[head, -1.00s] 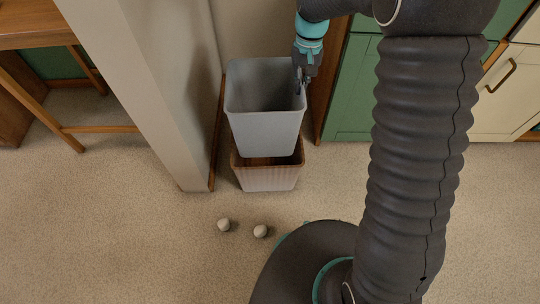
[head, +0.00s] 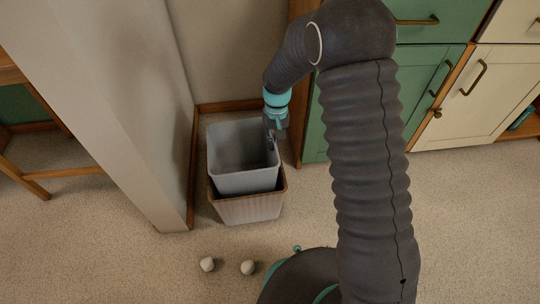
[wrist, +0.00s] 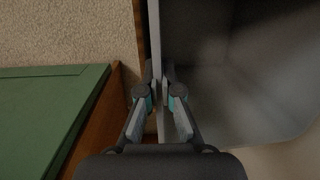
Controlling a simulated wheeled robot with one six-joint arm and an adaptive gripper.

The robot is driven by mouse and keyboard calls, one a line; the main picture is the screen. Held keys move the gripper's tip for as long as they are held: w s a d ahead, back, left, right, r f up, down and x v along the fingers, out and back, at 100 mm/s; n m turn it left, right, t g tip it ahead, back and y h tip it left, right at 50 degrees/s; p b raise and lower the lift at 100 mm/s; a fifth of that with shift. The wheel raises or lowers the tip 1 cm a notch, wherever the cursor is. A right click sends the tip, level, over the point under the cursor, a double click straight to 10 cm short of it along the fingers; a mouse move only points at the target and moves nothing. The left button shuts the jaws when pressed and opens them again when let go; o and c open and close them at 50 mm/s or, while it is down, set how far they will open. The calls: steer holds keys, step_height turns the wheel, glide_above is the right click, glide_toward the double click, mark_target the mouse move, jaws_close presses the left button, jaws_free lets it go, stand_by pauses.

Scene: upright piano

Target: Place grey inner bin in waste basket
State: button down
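The grey inner bin (head: 245,183) is upright, open at the top, with its lower part inside the waste basket in the head view. The waste basket (head: 250,209) is beige and ribbed with a brown rim; it stands on the floor in the corner. The bin's upper part stands above the basket rim, and its bottom is hidden. My gripper (head: 272,135) is at the bin's right rim. In the wrist view my gripper (wrist: 161,85) has one finger on each side of the bin wall (wrist: 155,40), shut on it.
A beige wall post (head: 130,120) stands left of the basket, with a wooden skirting behind. Green cabinets (head: 425,85) are to the right. Two small pale balls (head: 207,264) (head: 248,267) lie on the floor in front. A wooden stool or table is at far left.

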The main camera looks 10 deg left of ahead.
steer(key=shift+f, duration=2.05)
steer(key=shift+f+b, duration=0.6)
steer(key=c, duration=1.8)
jaws_free()
steer(key=o, duration=0.5)
